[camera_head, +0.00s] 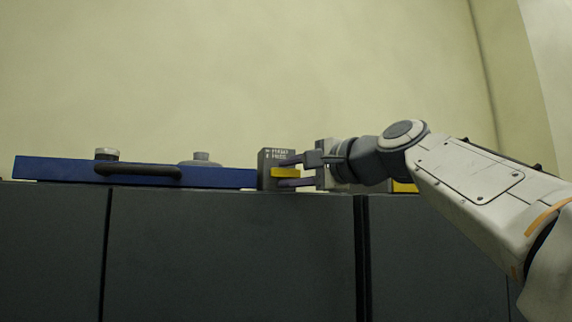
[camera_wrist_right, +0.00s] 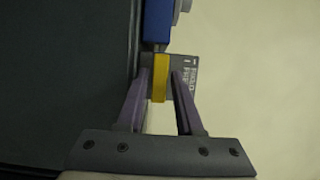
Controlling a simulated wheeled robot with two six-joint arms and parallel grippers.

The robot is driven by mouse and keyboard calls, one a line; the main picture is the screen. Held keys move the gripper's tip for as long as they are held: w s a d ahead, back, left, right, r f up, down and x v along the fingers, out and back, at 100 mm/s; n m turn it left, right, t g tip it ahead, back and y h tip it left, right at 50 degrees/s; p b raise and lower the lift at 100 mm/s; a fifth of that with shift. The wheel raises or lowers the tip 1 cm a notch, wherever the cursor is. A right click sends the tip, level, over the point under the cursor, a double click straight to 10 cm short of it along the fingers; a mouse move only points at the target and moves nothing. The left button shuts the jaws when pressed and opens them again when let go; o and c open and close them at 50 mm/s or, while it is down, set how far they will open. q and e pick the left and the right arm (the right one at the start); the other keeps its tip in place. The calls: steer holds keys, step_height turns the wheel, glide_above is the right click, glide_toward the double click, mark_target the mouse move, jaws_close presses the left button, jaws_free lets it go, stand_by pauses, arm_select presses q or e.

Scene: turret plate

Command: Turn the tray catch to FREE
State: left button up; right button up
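The tray catch is a grey block (camera_head: 268,156) with a yellow bar (camera_head: 285,173) on its face, at the right end of the blue tray (camera_head: 225,177). The bar lies horizontal in the head view. Small white lettering on the block seems to read HOLD and FREE. My right gripper (camera_head: 287,172) is open, one finger above the bar and one below. In the right wrist view, the yellow bar (camera_wrist_right: 160,75) stands between the fingertips, with narrow gaps showing on both sides. My left gripper is in neither view.
The tray has a black handle (camera_head: 138,171) in front, and a capped item (camera_head: 106,154) and a grey round item (camera_head: 200,159) show above it. Dark cabinet fronts (camera_head: 230,250) lie below. Another yellow piece (camera_head: 405,187) shows partly behind my right arm. The wall behind is plain.

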steer(key=shift+w+a, duration=0.5)
steer(key=shift+w, duration=0.05)
jaws_close()
